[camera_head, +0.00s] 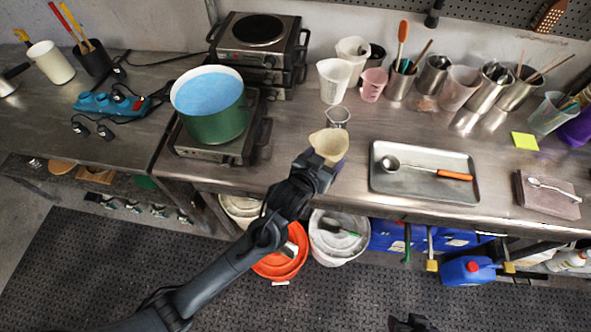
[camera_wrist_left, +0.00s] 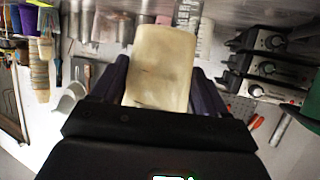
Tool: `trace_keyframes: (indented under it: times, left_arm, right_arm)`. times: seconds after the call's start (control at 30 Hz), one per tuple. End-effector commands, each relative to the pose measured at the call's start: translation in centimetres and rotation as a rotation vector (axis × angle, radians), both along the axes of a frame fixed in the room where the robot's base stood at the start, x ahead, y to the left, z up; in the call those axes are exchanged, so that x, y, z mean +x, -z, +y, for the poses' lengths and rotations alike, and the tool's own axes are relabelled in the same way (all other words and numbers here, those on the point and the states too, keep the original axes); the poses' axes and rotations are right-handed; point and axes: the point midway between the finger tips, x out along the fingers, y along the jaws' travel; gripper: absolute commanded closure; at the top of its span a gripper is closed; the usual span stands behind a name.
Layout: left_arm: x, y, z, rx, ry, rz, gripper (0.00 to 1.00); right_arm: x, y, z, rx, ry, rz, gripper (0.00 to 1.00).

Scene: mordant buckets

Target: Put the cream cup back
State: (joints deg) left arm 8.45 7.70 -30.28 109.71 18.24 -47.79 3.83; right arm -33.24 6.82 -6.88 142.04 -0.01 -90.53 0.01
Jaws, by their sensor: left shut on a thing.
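The cream cup (camera_head: 331,144) is in my left gripper (camera_head: 322,168), near the front part of the metal counter (camera_head: 290,180). In the left wrist view the cream cup (camera_wrist_left: 160,70) sits between the two dark fingers of the left gripper (camera_wrist_left: 160,88), one on each side. I cannot tell from the head view whether its base touches the counter. A dark piece at the bottom edge of the head view looks like the tip of my right gripper (camera_head: 410,322); its fingers are too cut off to read.
A small metal cup (camera_head: 337,117) stands just behind the cream cup. A green pot (camera_head: 210,106) of blue liquid is on a hot plate to the left. A steel tray (camera_head: 425,191) with a ladle lies to the right. Cups and tool holders line the back.

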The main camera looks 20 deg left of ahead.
Motion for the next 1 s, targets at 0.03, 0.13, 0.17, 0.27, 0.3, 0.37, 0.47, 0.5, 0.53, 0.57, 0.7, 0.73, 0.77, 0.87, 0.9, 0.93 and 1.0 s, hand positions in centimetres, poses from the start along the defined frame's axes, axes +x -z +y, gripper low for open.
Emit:
trace_keyframes:
  times: [0.03, 0.13, 0.17, 0.27, 0.3, 0.37, 0.47, 0.5, 0.53, 0.57, 0.7, 0.73, 0.77, 0.87, 0.9, 0.93, 1.0]
  left_arm:
    - [0.4, 0.4, -0.1, -0.001, 0.001, -0.004, 0.66]
    - [1.0, 0.2, -0.2, -0.001, 0.002, -0.002, 0.66]
    - [1.1, 0.1, -0.2, -0.001, 0.002, -0.002, 0.66]
    - [1.4, 0.1, 0.1, -0.001, 0.001, -0.001, 0.66]
    - [1.6, 0.2, 0.5, 0.001, 0.0, 0.0, 0.66]
    - [1.8, 0.6, 1.2, 0.001, -0.001, 0.001, 0.66]
    - [2.2, 1.6, 2.8, 0.001, -0.002, 0.003, 0.66]
    - [2.4, 2.1, 3.6, 0.003, -0.002, 0.003, 0.66]
    - [2.5, 2.5, 4.2, 0.003, -0.002, 0.005, 0.66]
    - [2.7, 2.8, 4.9, 0.003, -0.002, 0.004, 0.66]
    - [3.4, 4.5, 7.5, 0.003, -0.001, 0.003, 0.66]
    - [3.5, 4.8, 8.1, 0.003, -0.001, 0.002, 0.66]
    - [3.6, 5.1, 8.5, 0.003, 0.0, 0.003, 0.66]
    - [4.0, 5.9, 9.8, 0.002, 0.001, 0.002, 0.66]
    - [4.1, 6.1, 10.2, 0.002, 0.001, 0.001, 0.66]
    - [4.2, 6.3, 10.4, 0.001, 0.001, 0.001, 0.66]
    - [4.3, 6.5, 10.9, 0.0, 0.001, 0.001, 0.66]
  right_arm:
    - [0.0, 1.4, 0.0, 0.001, 0.001, -0.001, 0.57]
    - [0.0, 2.2, 0.1, 0.003, 0.002, -0.001, 0.57]
    - [0.0, 2.4, 0.1, 0.003, 0.002, -0.001, 0.57]
    - [0.0, 2.7, 0.1, 0.004, 0.002, 0.0, 0.57]
    - [0.0, 2.8, 0.1, 0.004, 0.002, 0.0, 0.57]
    - [0.0, 2.9, 0.1, 0.004, 0.002, 0.0, 0.57]
    - [0.0, 3.0, 0.1, 0.003, 0.002, -0.002, 0.57]
    - [0.0, 3.0, 0.1, 0.003, 0.002, -0.002, 0.57]
    - [0.0, 3.1, 0.1, 0.003, 0.002, -0.002, 0.57]
    - [0.0, 3.1, 0.1, 0.003, 0.002, -0.002, 0.57]
    - [0.0, 3.2, 0.0, 0.0, 0.0, -0.002, 0.57]
    - [0.0, 3.2, 0.0, 0.0, 0.0, -0.002, 0.57]
    - [0.0, 3.2, 0.0, -0.001, -0.001, -0.001, 0.57]
    - [0.0, 3.3, -0.1, -0.004, -0.003, -0.002, 0.57]
    - [0.0, 3.3, -0.1, -0.005, -0.004, -0.002, 0.57]
    - [0.0, 3.3, -0.1, -0.005, -0.004, -0.002, 0.57]
    - [0.0, 3.4, -0.1, -0.005, -0.004, -0.002, 0.57]
